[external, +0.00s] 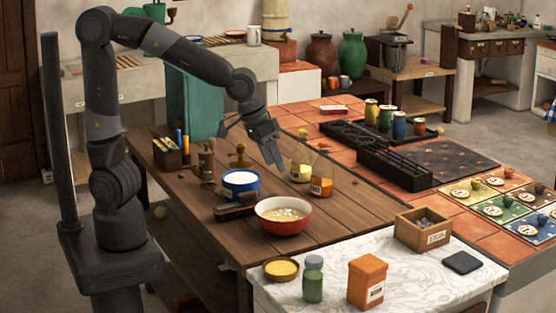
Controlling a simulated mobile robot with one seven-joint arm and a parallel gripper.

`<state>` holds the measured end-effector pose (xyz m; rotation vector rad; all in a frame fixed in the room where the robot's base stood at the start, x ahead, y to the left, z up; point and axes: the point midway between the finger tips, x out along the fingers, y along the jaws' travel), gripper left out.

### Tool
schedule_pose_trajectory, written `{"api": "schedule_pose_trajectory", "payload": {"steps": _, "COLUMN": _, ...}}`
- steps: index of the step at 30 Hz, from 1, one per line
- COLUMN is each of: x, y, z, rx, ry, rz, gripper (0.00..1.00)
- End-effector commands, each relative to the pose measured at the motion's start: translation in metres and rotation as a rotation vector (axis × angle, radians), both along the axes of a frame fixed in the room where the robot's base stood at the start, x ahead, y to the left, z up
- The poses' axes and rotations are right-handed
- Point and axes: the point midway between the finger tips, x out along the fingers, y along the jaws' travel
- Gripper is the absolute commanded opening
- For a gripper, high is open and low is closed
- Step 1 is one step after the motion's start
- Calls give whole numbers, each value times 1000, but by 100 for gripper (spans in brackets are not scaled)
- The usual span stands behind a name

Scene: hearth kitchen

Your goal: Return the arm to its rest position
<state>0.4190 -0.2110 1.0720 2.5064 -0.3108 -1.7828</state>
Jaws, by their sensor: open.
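My gripper (268,148) hangs over the middle of the wooden table (345,210) with its fingers pointing down. It is open, and I see nothing held in it. My arm reaches out from its column at the left, bent high at the elbow. A glass bottle with yellow contents (301,168) and an orange jar (321,186) stand just right of the gripper in the picture. I cannot tell whether the fingers touch anything.
A red bowl with pale contents (283,229), a blue-rimmed tub (241,198) and a dark brush-like item (235,212) sit below the gripper. Wooden tools (207,160) stand left. A black rack (395,170) lies right. The table's right strip is clear.

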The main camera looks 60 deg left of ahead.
Motion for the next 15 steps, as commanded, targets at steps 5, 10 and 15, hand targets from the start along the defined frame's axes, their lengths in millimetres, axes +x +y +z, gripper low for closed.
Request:
{"api": "schedule_pose_trajectory", "payload": {"steps": 5, "x": -5, "y": 58, "z": 21, "rx": -26, "ry": -16, "rz": 85, "gripper": 68}}
{"api": "schedule_pose_trajectory", "payload": {"steps": 10, "x": -19, "y": 106, "z": 38, "rx": -37, "ry": -38, "rz": 155, "gripper": 68}}
{"api": "schedule_pose_trajectory", "payload": {"steps": 15, "x": -54, "y": 152, "z": 49, "rx": 1, "ry": -85, "rz": 154, "gripper": 68}}
